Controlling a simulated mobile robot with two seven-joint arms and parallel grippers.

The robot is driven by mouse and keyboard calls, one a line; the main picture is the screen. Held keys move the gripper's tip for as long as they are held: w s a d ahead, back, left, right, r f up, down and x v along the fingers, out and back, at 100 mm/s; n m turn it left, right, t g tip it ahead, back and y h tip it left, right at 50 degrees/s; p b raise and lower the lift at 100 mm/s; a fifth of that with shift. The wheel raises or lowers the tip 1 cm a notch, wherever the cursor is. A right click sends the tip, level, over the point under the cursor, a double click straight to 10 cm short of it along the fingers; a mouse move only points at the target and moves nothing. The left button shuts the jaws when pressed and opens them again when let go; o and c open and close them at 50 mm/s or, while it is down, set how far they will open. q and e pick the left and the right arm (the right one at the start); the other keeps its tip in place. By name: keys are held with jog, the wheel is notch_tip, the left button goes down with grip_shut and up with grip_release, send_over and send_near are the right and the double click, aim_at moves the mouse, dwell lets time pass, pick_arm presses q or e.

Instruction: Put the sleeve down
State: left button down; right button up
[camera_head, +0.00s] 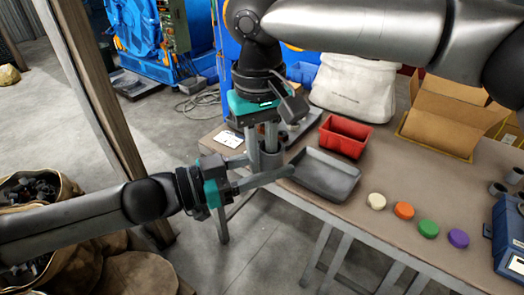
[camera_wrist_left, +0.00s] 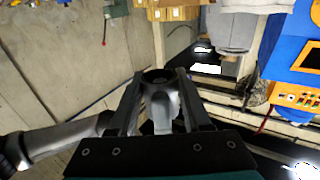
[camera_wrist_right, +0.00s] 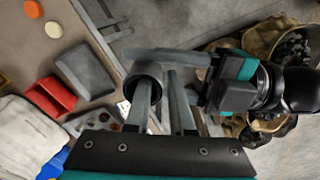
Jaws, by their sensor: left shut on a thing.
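The sleeve (camera_head: 270,160) is a short grey tube, held upright at the left edge of the workbench. My left gripper (camera_head: 268,168) is shut on it from the left. In the left wrist view the sleeve (camera_wrist_left: 160,76) sits between the fingertips, its dark bore showing. My right gripper (camera_head: 261,148) points down from above. In the right wrist view the sleeve's ring (camera_wrist_right: 146,80) shows at its fingers; one finger appears inside the ring and the other outside, with a gap between them. The sleeve's lower end is hidden in the head view.
A grey tray (camera_head: 326,188) lies on the workbench (camera_head: 400,180) just right of the sleeve, with a red bin (camera_head: 344,137) behind it. Several coloured discs, including an orange one (camera_head: 404,211), lie nearer the front. A cardboard box (camera_head: 440,120) and white bag (camera_head: 355,87) stand farther back.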

grip_shut()
pick_arm(q)
jog(key=shift+d, duration=0.1)
pick_arm(e)
jog(key=shift+a, duration=0.15)
dwell(0.9)
pick_arm(q)
jog(key=shift+c, duration=1.4)
grip_release()
